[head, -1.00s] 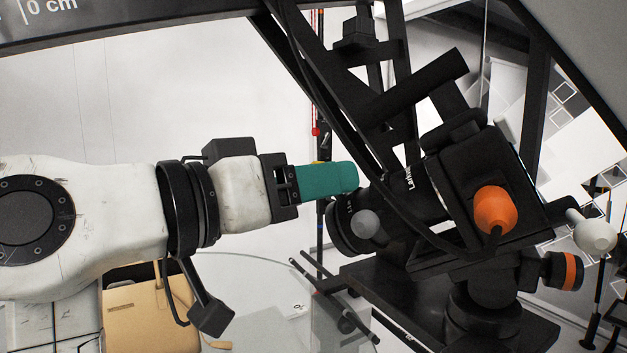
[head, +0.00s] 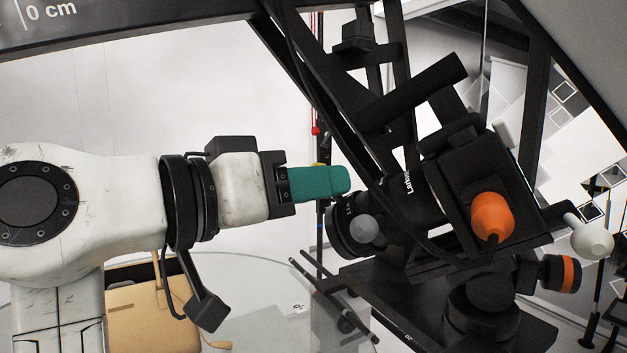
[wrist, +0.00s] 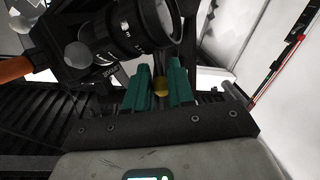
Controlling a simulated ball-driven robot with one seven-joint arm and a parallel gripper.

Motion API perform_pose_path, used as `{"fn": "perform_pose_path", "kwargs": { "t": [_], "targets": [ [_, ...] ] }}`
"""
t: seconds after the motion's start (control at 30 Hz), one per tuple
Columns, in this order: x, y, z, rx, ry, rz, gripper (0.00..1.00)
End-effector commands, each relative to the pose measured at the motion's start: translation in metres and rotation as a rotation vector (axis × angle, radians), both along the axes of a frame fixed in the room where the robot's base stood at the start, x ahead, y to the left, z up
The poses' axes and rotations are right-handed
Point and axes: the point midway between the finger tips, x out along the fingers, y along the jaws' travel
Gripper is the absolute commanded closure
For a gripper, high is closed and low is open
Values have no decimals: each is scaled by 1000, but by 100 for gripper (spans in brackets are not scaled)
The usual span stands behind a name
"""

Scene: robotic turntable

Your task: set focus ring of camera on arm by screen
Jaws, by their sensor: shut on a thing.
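The black camera (head: 470,175) sits tilted on its mount in the head view, its lens (head: 345,232) facing lower left. An orange plug (head: 492,215) and a grey knob (head: 364,229) are on it. The lens with its marked rings also shows at the top of the wrist view (wrist: 125,30). My gripper (head: 345,180) points right, close to the lens front. In the wrist view its teal fingers (wrist: 160,86) are shut on a small yellow-tipped lever (wrist: 162,88) by the lens. The grip is partly hidden in the head view. The screen cannot be made out for certain.
Black frame bars (head: 310,80) and a cable stand close above and behind the camera. A glass turntable (head: 260,285) lies below. A tan box (head: 150,310) is at lower left. Patterned panels (head: 570,140) are at the right. Open space lies above my gripper.

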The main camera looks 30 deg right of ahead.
Motion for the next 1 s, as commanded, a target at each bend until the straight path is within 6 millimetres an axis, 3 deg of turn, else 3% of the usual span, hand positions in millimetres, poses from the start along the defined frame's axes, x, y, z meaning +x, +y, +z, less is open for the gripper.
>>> {"fn": "perform_pose_path", "kwargs": {
  "t": [0.4,0.43,0.67,1.0],
  "targets": [
    [4,-2,3,46,29,-33,100],
    [3,-2,3,46,29,-33,76],
    [3,-3,3,47,29,-33,54],
    [3,2,2,47,29,-33,53]
  ]
}}
